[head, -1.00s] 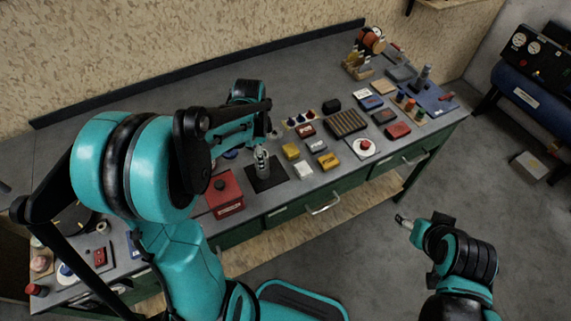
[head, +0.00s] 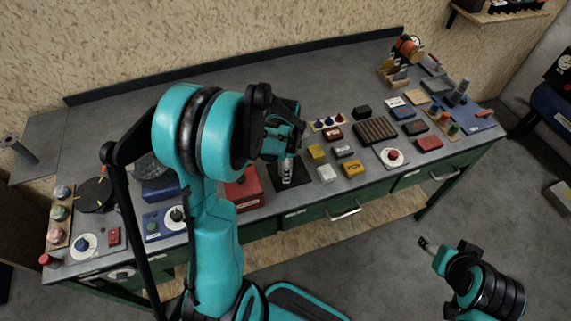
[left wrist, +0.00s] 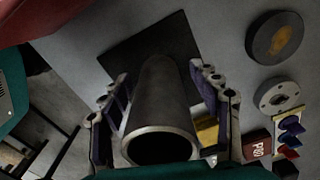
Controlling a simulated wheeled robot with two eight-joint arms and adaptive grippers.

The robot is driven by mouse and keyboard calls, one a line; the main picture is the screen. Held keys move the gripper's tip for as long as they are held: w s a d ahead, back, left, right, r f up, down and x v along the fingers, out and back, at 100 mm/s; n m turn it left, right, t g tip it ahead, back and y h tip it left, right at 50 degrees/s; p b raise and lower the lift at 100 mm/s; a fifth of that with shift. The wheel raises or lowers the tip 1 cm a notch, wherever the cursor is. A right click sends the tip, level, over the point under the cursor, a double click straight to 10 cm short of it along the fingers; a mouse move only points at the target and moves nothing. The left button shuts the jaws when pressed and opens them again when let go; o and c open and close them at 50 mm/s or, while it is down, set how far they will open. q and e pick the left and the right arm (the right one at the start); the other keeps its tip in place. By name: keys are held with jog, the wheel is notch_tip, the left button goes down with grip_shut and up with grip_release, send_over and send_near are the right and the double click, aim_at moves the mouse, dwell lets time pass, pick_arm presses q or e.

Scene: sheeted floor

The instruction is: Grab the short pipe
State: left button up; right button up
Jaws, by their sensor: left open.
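A short grey metal pipe (left wrist: 160,105) stands in the left wrist view with its open round end towards the camera. It rises from a black square pad (left wrist: 180,38) on the bench. My left gripper (left wrist: 165,112) is open, with one finger on each side of the pipe; I cannot tell whether either finger touches it. In the head view my left gripper (head: 287,168) is over the same black pad (head: 300,181), and the pipe is hard to tell from the fingers there. My right gripper (head: 427,243) hangs over the floor, away from the bench, too small to read.
A red box (head: 245,190) stands just left of the pad. Round discs (left wrist: 275,38) lie near the pipe in the wrist view.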

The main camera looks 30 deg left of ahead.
pick_arm(q)
grip_shut()
jog(key=shift+r, duration=0.1)
